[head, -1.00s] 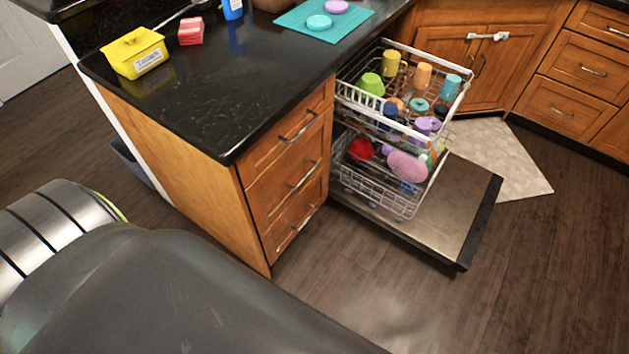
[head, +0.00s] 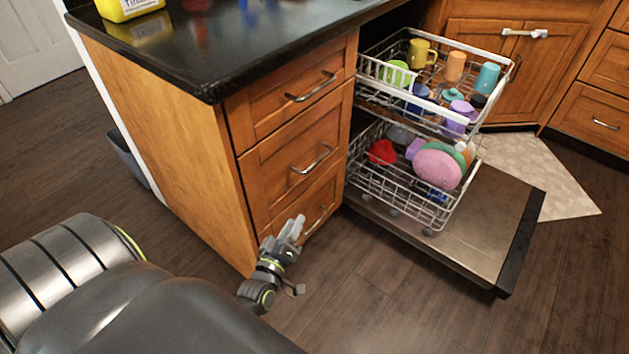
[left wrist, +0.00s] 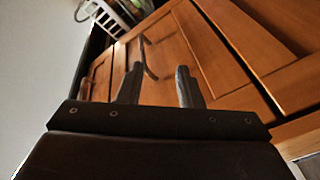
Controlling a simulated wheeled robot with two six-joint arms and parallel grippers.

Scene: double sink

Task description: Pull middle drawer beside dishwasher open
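The drawer stack left of the dishwasher has three wooden fronts, all shut. The middle drawer (head: 275,172) has a silver bar handle (head: 312,158). The top drawer (head: 270,112) is above it and the bottom drawer (head: 290,226) below. My left gripper (head: 296,226) is low in front of the bottom drawer, below the middle handle. In the left wrist view my left gripper (left wrist: 160,68) has its two fingers apart with nothing between them. A bar handle (left wrist: 149,70) shows beyond the fingers; I cannot tell for sure which drawer it is on. My right gripper is out of view.
The dishwasher door (head: 470,225) is down to the right of the drawers, with loaded racks (head: 392,182) pulled out over it. The black countertop (head: 225,55) overhangs the drawers. Dark wood floor (head: 400,300) is clear in front.

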